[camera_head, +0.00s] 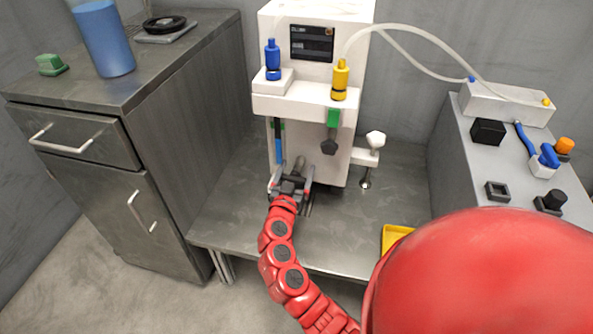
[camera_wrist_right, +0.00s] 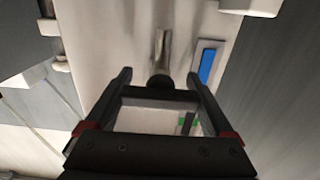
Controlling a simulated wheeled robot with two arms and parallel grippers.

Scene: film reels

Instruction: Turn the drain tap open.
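A small metal cylinder with a dark rounded end (camera_wrist_right: 162,48) sticks out low on the front of the white machine (camera_head: 343,118). It lies between the spread fingers of my right gripper (camera_head: 292,176) in the right wrist view (camera_wrist_right: 159,78). The fingers are apart, with no clear contact on it. At the machine's lower right side, a white knob (camera_head: 376,138) stands on a white bracket above a metal spout (camera_head: 366,179). I cannot tell for certain which of these is the drain tap. My left gripper is not in view.
A blue strip (camera_wrist_right: 207,65) is on the machine front beside the gripper. Yellow (camera_head: 340,80) and blue bottles (camera_head: 273,60) stand above. A yellow tray (camera_head: 394,236) lies front right. A grey side bench (camera_head: 470,175) with switches is at right. The metal bench (camera_head: 235,215) has free room left of the machine.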

